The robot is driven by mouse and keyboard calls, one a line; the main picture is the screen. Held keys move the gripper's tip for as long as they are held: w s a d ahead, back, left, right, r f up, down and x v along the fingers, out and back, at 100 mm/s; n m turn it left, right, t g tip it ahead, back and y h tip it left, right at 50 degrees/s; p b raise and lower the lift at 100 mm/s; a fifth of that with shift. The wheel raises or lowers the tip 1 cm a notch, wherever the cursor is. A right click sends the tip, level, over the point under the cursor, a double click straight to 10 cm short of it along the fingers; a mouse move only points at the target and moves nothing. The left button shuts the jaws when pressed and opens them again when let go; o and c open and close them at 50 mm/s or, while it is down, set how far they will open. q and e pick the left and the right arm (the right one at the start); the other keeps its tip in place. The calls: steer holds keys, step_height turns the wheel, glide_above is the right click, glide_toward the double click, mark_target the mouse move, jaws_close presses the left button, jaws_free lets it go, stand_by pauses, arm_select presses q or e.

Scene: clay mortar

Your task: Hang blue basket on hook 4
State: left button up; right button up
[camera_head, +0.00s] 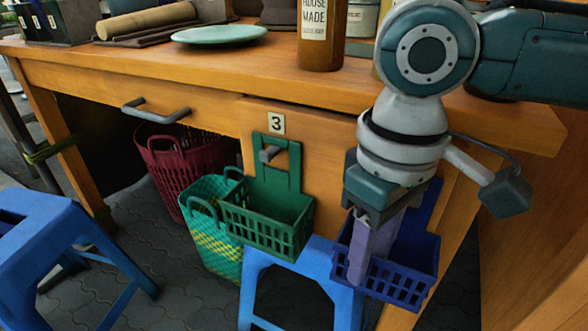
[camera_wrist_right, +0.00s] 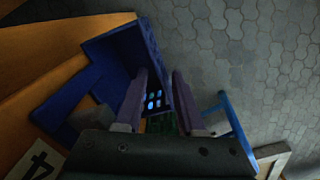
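The blue basket (camera_head: 395,272) is at the right of the desk front in the head view, its back plate toward the wood. In the right wrist view, the blue basket (camera_wrist_right: 108,48) has a grey hook-like block (camera_wrist_right: 86,116) showing at its back plate. A label "4" (camera_wrist_right: 38,165) is beside it. My right gripper (camera_head: 368,262) reaches down at the basket. In the right wrist view, its fingers (camera_wrist_right: 159,75) stand apart on either side of the basket's front wall. Hook 4 is hidden behind my arm in the head view. My left gripper is not in view.
A green basket (camera_head: 268,215) hangs on hook 3 (camera_head: 268,153), left of the blue one. A woven green basket (camera_head: 212,255) and a maroon basket (camera_head: 180,160) stand below. Blue stools (camera_head: 290,262) are on the floor. A bottle (camera_head: 322,38) and plate (camera_head: 220,35) sit on the desktop.

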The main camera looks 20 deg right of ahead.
stand_by(0.3)
steer(key=shift+r, duration=0.25)
step_height(320, 180, up, 9)
steer(key=p, duration=0.5)
steer(key=shift+r, duration=0.2)
steer(key=shift+s, duration=0.1)
